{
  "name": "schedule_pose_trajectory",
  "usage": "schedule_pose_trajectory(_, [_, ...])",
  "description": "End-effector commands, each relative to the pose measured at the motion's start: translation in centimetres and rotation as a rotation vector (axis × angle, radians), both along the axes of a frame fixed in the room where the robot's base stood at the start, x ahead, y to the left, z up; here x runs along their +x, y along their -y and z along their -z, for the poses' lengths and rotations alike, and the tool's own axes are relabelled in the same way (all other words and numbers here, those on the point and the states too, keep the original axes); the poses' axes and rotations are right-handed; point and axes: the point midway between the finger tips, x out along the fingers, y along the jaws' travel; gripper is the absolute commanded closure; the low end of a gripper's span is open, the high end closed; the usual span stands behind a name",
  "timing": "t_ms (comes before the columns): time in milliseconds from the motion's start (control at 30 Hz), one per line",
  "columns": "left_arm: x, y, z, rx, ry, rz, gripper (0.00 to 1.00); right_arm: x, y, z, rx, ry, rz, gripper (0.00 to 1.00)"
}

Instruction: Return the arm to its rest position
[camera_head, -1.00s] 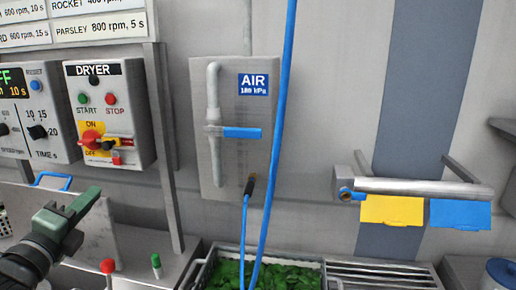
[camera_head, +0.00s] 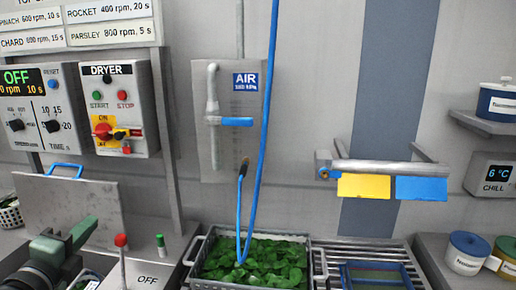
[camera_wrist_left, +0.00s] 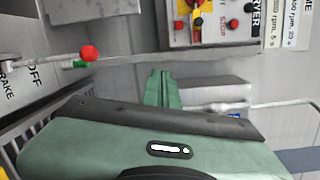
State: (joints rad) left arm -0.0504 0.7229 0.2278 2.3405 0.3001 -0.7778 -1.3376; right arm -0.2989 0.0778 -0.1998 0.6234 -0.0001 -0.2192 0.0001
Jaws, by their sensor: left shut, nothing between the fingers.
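My left gripper (camera_head: 88,230) is dark green and sits at the lower left of the head view, in front of a grey metal lid or panel (camera_head: 75,205). Its fingers are together with nothing between them; they also show in the left wrist view (camera_wrist_left: 160,90), pointing toward the wall with the control boxes. My left arm comes in from the lower left corner. My right gripper is not in view.
A red-knobbed lever (camera_head: 121,240) and a green button (camera_head: 160,243) stand right of the gripper. A crate (camera_head: 197,250) of greens (camera_head: 250,262), a hanging blue hose (camera_head: 263,120), a drying rack (camera_head: 400,250) and the dryer box (camera_head: 118,105) are farther right or behind.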

Motion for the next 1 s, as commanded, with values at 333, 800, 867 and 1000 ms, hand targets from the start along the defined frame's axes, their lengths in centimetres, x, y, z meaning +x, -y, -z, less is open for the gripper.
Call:
schedule_pose_trajectory(333, [-2.7,2.2,11.2,-0.360,-0.265,-0.097,1.00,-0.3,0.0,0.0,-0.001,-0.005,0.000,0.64])
schedule_pose_trajectory(800, [-18.6,10.6,30.8,-1.158,-0.796,-0.666,1.00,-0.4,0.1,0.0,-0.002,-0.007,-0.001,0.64])
schedule_pose_trajectory(867, [-20.5,11.6,31.9,-1.220,-0.831,-0.743,1.00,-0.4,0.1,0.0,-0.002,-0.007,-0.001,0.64])
schedule_pose_trajectory(1000, [-24.6,13.6,33.7,-1.342,-0.897,-0.918,1.00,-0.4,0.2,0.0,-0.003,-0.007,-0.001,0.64])
